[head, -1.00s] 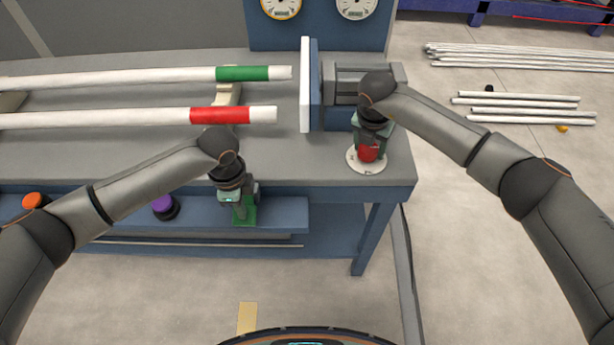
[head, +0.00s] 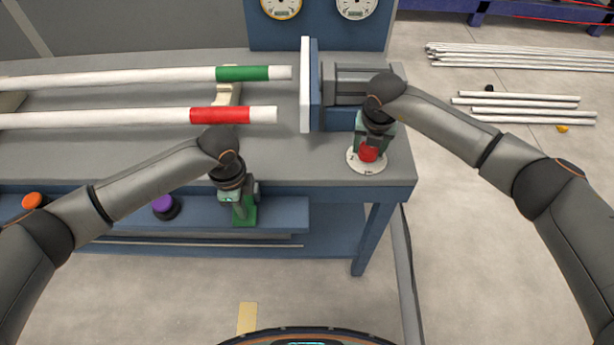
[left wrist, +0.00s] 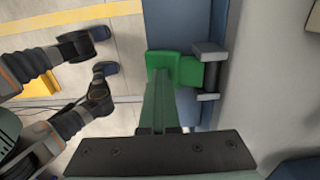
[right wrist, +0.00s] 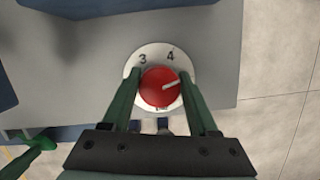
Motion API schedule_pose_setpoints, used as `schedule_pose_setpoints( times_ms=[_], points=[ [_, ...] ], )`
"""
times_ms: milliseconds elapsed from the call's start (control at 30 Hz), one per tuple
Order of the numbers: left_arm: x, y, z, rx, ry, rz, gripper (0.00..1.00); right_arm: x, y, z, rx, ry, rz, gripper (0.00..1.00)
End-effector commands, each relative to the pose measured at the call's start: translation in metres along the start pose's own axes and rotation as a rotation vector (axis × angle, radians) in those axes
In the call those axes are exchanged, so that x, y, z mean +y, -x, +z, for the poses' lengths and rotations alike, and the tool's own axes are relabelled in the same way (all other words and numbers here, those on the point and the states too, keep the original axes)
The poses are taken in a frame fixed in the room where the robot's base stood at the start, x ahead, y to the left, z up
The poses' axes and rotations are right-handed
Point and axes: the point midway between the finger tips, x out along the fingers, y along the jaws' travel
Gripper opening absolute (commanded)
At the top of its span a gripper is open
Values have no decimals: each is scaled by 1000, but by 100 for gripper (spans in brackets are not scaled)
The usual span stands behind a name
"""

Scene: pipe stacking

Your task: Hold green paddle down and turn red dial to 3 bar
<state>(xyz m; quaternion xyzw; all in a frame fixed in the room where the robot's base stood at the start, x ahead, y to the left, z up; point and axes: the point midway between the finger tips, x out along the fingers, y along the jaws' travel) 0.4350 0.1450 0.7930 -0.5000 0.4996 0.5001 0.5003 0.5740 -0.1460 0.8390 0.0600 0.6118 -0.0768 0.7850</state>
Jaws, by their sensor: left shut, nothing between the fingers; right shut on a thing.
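The green paddle (head: 246,215) is on the front of the blue shelf below the bench; it also shows in the left wrist view (left wrist: 187,71). My left gripper (head: 238,207) is shut and empty, its tips over the paddle and seemingly touching it; how far the paddle is down I cannot tell. The red dial (head: 368,153) is on a white round scale (head: 354,163) at the bench's front right corner. My right gripper (right wrist: 158,87) is shut on the dial (right wrist: 158,90) from both sides. In the right wrist view, its white pointer mark points right and slightly up, clockwise of the 4.
Two white pipes, one with a green band (head: 243,73) and one with a red band (head: 220,115), lie across the bench. A white upright plate (head: 305,85) stands behind the dial. An orange knob (head: 33,201) and purple knob (head: 162,204) are on the shelf.

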Motion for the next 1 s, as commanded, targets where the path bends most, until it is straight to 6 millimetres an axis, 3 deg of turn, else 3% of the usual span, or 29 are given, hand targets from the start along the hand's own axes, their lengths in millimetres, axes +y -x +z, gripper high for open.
schedule_pose_setpoints(
  times_ms=[200,500,833,1000],
  points=[
    [-2,-1,0,1,2,-7,0,1,1,1,-2,17,8,15],
    [-2,-2,0,1,2,-7,0,1,1,1,-3,272,71,15],
    [-2,-2,1,0,2,-6,0,0,1,1,-2,294,76,15],
    [-2,-2,1,-1,3,-6,0,-1,1,2,-3,426,107,15]
  ],
)
